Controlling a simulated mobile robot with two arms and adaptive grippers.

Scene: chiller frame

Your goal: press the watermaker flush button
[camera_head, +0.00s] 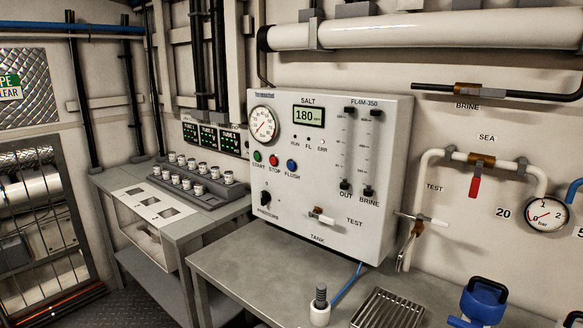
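The white watermaker panel (335,210) stands at the back of a grey metal bench in the head view. The blue flush button (291,164) is on the panel's left half, above the label FLUSH. The red stop button (273,160) and the green start button (257,156) are to its left. Above them are a round gauge (263,125) and a salt display (309,115) reading 180. Neither of my grippers is in view, and nothing covers the buttons.
The grey bench (235,268) is clear at its left. A white holder with a dark ribbed top (320,306), a slatted metal tray (388,309) and a blue object (481,302) are at its front. A test valve handle (423,217) sticks out right of the panel.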

